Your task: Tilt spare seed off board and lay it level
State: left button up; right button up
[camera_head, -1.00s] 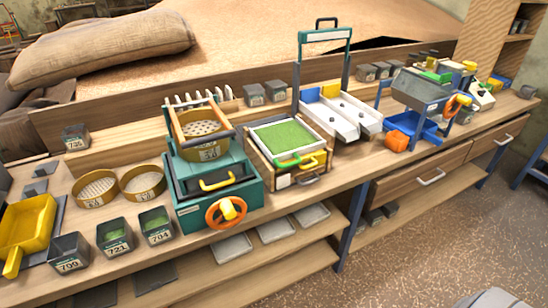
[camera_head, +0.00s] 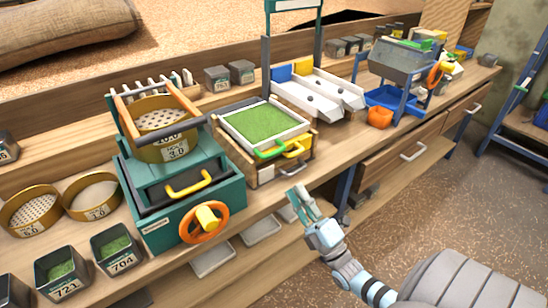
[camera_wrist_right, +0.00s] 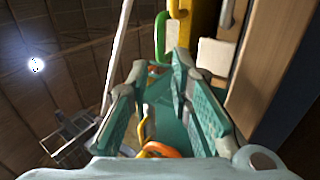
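The board (camera_head: 304,130) is a white-framed tray covered with green seed, sitting on a wooden box in the middle of the bench. A green handle (camera_head: 271,153) and a yellow handle (camera_head: 294,150) are at its front. My right gripper (camera_head: 299,196) is in front of and below the board, apart from it and empty. In the right wrist view, its two fingers (camera_wrist_right: 160,82) are spread open, with the green handle (camera_wrist_right: 160,38) and a yellow part (camera_wrist_right: 181,12) beyond them. My left gripper is not in view.
A teal sieve machine with an orange wheel (camera_head: 204,223) stands left of the board. Seed cups (camera_head: 117,250) line the left front. The floor at right is open.

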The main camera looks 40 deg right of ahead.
aim_at(274, 151)
jog(key=x, duration=1.2)
jog(key=shift+w+r, duration=0.15)
jog(key=shift+w, duration=0.1)
jog(key=shift+c, duration=0.5)
grip_shut()
